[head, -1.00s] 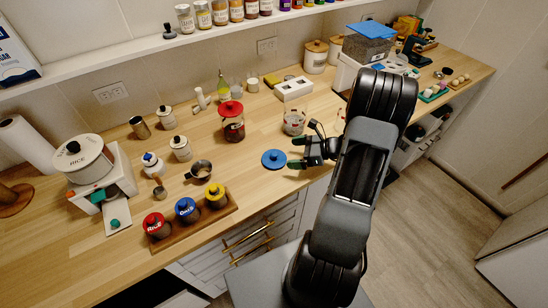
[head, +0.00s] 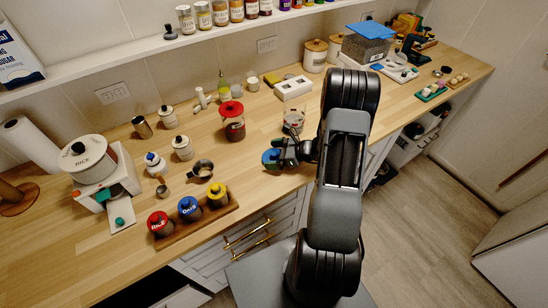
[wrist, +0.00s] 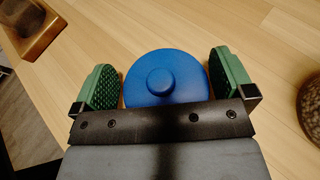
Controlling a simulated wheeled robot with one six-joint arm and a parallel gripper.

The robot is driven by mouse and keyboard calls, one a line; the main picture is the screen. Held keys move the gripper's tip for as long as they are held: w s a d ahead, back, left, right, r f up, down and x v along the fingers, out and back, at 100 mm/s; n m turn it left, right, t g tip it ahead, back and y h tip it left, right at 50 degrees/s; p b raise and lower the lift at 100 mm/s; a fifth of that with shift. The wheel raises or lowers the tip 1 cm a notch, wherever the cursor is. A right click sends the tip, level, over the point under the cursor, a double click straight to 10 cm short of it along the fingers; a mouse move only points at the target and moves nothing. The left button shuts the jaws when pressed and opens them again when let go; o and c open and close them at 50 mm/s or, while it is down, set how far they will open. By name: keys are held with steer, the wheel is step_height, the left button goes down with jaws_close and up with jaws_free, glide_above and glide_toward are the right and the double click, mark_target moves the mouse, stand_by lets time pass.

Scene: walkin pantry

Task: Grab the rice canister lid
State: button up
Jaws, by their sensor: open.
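A round blue lid (head: 268,156) with a central knob lies flat on the wooden counter. In the wrist view the blue lid (wrist: 160,82) sits between the two green finger pads of my gripper (wrist: 164,64), with a gap to each pad. My gripper (head: 276,156) is open and partly covers the lid in the head view.
The wooden tray (head: 218,218) also holds blue-lidded and yellow-lidded jars. A metal cup (head: 201,170) stands left of my gripper. The counter's front edge is close.

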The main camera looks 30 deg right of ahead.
steer(key=c, duration=0.5)
steer(key=shift+r, duration=0.1)
steer(key=shift+c, duration=0.2)
